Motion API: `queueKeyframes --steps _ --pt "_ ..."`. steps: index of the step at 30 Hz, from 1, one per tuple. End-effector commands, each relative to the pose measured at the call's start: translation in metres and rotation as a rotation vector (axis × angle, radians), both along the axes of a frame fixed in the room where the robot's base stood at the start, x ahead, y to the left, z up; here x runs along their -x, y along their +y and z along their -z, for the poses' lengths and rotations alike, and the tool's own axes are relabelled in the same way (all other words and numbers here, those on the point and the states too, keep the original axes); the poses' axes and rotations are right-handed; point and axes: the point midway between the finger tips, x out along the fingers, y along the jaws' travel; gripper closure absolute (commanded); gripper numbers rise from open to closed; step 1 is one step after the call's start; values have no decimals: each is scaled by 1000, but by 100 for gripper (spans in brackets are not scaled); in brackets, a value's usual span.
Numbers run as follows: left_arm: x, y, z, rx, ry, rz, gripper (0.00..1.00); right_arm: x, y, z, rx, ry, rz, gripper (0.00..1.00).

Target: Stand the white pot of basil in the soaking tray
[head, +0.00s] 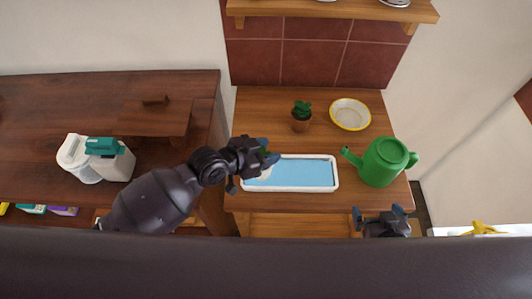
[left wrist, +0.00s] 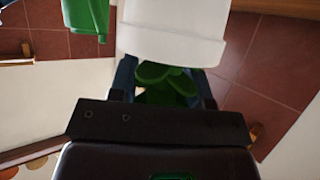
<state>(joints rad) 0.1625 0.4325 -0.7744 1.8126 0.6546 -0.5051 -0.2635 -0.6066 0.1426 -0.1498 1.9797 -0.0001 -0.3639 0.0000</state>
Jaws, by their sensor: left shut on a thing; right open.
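My left gripper (head: 257,158) is shut on the white pot of basil (left wrist: 172,38), over the left end of the soaking tray. In the left wrist view the pot's white side fills the top middle, with green basil leaves (left wrist: 165,82) between the fingers. In the head view the pot is mostly hidden by the gripper; I cannot tell whether its base touches the tray. The soaking tray (head: 305,190) is a white-rimmed rectangle with a light blue inside, on the wooden table. My right gripper (head: 383,212) is open and empty near the table's front edge, right of the tray.
A green watering can (head: 382,162) stands right of the tray. A small cactus in a terracotta pot (head: 301,124) and a yellow-rimmed bowl (head: 350,114) are behind it. A white jug (head: 77,158) and a green-topped container (head: 111,158) stand on the left counter.

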Motion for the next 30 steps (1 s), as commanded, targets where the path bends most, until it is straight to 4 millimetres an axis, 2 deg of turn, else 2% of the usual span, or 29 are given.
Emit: queueKeyframes --steps 4,17,18,22,30 --pt "-1 0 13 1 -1 -1 100 -1 1 1 -2 -2 1 0" --pt "-1 0 18 1 -2 0 100 -3 1 2 -2 -6 0 0" --pt "0 0 18 1 -1 -1 50 -3 1 1 -2 -6 0 0" --pt "0 0 18 1 -1 -1 31 -3 1 1 -2 -6 0 0" --pt "0 0 17 1 -1 -1 31 -3 1 0 -2 -6 -1 0"
